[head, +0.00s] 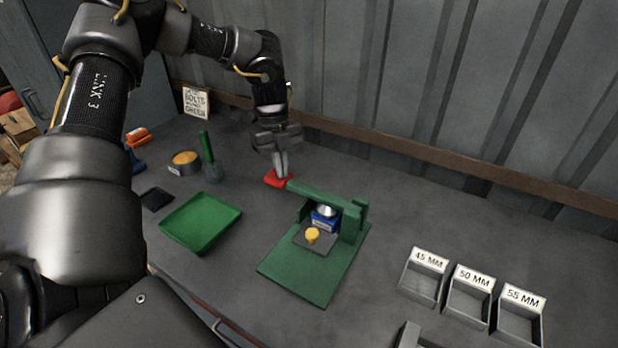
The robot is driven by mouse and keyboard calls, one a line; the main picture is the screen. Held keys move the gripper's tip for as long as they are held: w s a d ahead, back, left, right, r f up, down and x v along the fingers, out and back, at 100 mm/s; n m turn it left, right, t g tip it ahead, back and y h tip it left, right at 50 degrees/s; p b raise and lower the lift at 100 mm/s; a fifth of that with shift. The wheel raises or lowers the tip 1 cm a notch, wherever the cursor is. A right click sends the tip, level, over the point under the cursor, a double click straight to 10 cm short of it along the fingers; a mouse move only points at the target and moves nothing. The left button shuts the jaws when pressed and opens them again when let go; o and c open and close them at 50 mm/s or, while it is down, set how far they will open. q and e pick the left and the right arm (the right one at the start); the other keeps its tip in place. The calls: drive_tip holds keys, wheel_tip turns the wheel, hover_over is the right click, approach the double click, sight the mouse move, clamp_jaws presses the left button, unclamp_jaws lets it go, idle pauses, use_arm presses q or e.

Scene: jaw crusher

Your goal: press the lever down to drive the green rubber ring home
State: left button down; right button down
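A green lever press (318,262) stands on the bench on a green base plate. Its green lever arm (318,194) runs left to a red grip (275,179). My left gripper (281,172) points down at the red grip; its two pale fingers are close together, with tips at or just above it. I cannot tell whether they touch. Under the lever sits a blue block (324,222) with a silver round part (327,210) on top. A yellow knob (312,235) is on the grey plate in front. I cannot make out a green rubber ring. My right gripper is not in view.
A green tray (201,222) lies left of the press. Behind it are a dark pad (156,199), a round tin (185,163) and a green-handled tool (208,157). Labelled bins (471,298) stand at right. A wall closes the back.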

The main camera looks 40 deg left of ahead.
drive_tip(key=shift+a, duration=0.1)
